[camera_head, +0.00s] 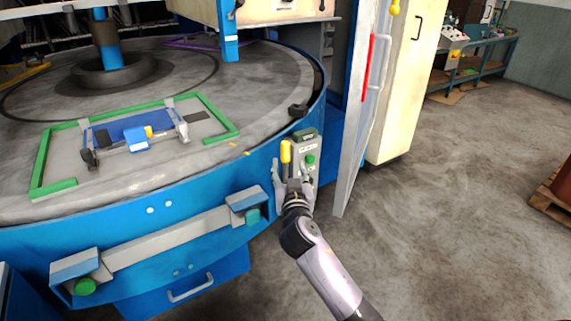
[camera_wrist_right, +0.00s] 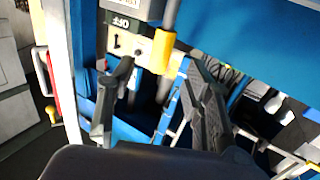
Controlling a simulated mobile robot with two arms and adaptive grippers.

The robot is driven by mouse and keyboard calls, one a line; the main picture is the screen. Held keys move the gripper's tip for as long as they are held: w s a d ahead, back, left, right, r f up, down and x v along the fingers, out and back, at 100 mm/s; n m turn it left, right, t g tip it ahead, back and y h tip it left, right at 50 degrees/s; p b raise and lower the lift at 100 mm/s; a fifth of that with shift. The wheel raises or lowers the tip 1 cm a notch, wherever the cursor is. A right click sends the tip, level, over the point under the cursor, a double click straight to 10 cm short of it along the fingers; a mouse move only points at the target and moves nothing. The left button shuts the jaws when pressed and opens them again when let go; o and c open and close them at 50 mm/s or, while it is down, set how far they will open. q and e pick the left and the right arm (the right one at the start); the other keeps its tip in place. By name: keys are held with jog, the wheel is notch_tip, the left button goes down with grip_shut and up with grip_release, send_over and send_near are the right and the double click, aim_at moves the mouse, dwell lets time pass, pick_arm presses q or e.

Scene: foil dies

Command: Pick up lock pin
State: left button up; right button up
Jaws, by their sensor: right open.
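The lock pin appears to be the upright piece with a yellow grip (camera_head: 286,151) beside the control box at the round table's right edge. In the wrist view a yellow piece (camera_wrist_right: 164,50) with a grey rod lies beyond and between my fingers. My right gripper (camera_head: 292,176) is open just below the yellow grip, in front of the box. Its two dark fingers (camera_wrist_right: 160,85) stand apart with nothing between their tips. Contact with the pin cannot be told. My left gripper is not in view.
The control box (camera_head: 306,158) has green buttons. The blue round table (camera_head: 150,170) carries a green frame (camera_head: 42,160) with a clamp fixture (camera_head: 136,139). An open cabinet door (camera_head: 358,110) stands right of the box. Open floor (camera_head: 450,220) lies to the right.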

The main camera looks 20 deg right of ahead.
aim_at(286, 155)
jog(key=b+x, duration=0.1)
jog(key=x, duration=0.7)
jog(key=shift+w+f, duration=0.2)
jog(key=shift+w, duration=0.25)
jog(key=shift+s, duration=0.1)
grip_shut()
